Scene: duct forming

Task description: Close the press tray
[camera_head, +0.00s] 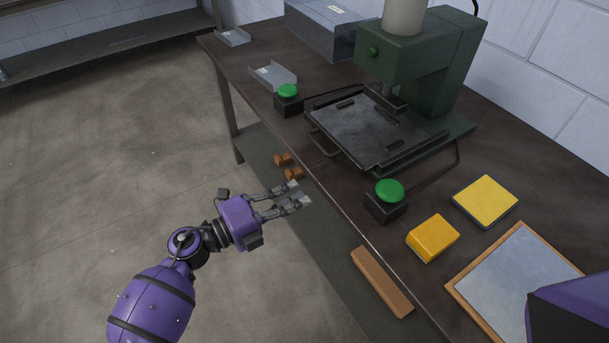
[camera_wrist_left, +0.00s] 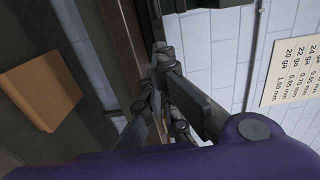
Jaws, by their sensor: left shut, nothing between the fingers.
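The press tray (camera_head: 362,132) is a dark flat plate on the bench. It sticks out from the green press (camera_head: 425,65) toward the bench's front edge, with a thin handle bar (camera_head: 322,144) at its front left. My left gripper (camera_head: 298,195) is shut and empty. It is in front of the bench, short of the tray and apart from it. In the left wrist view the dark fingers of my left gripper (camera_wrist_left: 160,70) show near the middle. My right gripper is out of view; only a purple part of my right arm shows at the lower right.
Green buttons on black boxes stand on both sides of the tray, left (camera_head: 288,98) and right (camera_head: 387,198). Yellow blocks (camera_head: 433,238) and a framed sheet (camera_head: 520,268) lie to the right. A wooden block (camera_head: 382,281) is below the bench edge. Metal pieces (camera_head: 273,77) lie at the back left.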

